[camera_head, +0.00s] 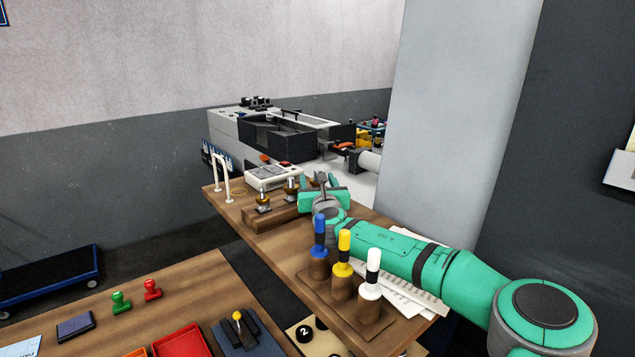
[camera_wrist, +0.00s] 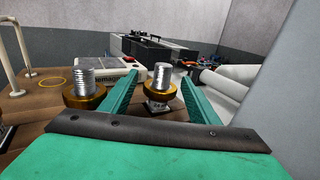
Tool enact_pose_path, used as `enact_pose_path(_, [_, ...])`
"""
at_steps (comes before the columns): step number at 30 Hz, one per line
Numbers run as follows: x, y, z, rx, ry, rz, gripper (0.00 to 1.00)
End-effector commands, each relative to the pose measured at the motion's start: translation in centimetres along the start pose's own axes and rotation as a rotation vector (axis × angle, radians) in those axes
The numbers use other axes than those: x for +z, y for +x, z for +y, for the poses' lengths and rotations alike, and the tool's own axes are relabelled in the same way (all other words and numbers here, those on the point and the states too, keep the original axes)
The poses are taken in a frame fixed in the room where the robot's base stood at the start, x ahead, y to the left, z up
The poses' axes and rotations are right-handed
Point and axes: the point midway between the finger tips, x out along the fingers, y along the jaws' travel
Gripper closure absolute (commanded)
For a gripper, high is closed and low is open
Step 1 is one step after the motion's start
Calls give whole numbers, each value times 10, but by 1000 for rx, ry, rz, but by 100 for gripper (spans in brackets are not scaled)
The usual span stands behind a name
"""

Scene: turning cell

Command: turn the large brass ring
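Two brass rings sit on upright threaded studs on a wooden block (camera_head: 276,218). The left ring (camera_wrist: 84,96) looks wider in the wrist view; the right ring (camera_wrist: 159,91) looks smaller. In the head view they are the left ring (camera_head: 263,202) and the right ring (camera_head: 291,188); their sizes are hard to compare there. My gripper (camera_wrist: 158,76) is open, its green fingers on either side of the right ring in the wrist view, with gaps visible. The left ring is outside the left finger. In the head view my gripper (camera_head: 319,181) is right of both rings.
A white arched handle (camera_head: 222,178) and a pale panel box (camera_head: 273,175) stand behind the rings. Stamps with blue (camera_head: 319,238), yellow (camera_head: 343,252) and white (camera_head: 371,274) handles stand nearer, beside my arm. A lathe-like machine (camera_head: 275,133) is behind.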

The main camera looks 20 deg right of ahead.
Motion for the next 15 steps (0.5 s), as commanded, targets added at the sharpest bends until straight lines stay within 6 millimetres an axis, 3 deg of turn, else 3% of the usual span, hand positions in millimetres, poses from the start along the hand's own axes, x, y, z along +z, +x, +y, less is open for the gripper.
enact_pose_path(15, [-1,1,-2,106,3,0,45])
